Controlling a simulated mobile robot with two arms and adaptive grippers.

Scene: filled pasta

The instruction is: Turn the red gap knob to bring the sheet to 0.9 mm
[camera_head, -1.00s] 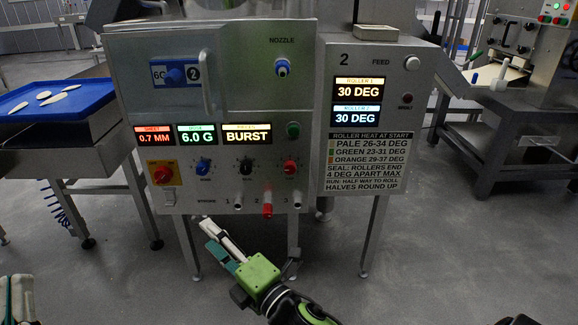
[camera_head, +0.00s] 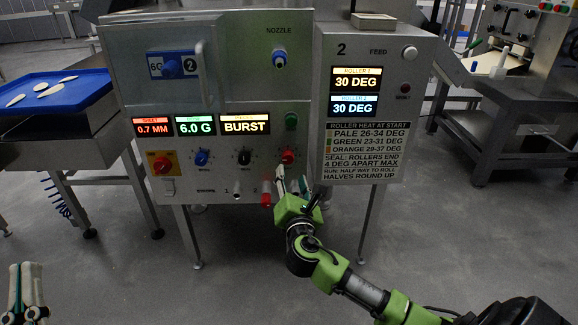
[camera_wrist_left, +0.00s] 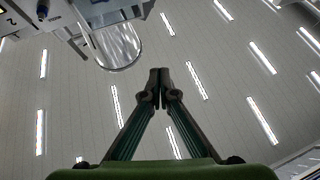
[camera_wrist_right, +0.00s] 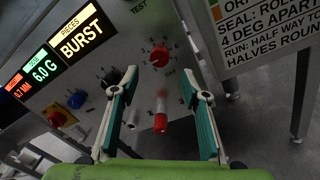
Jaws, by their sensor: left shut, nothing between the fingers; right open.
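The red gap knob (camera_head: 287,157) is at the right end of a row of knobs on the machine's front panel. It also shows in the right wrist view (camera_wrist_right: 159,52), ahead of the fingertips and roughly between them. My right gripper (camera_head: 292,180) is open and empty, just below the knob and apart from it in the right wrist view (camera_wrist_right: 158,82). The sheet display (camera_head: 154,128) reads 0.7 MM. My left gripper (camera_head: 27,268) is shut and empty at the lower left, away from the panel. Its closed fingers show in the left wrist view (camera_wrist_left: 159,80).
A blue knob (camera_head: 201,158) and a black knob (camera_head: 244,157) sit left of the red one. A red-tipped fitting (camera_head: 266,199) sticks out below, close to my right gripper. A red switch on a yellow plate (camera_head: 161,163) is further left. A blue tray (camera_head: 55,92) stands left.

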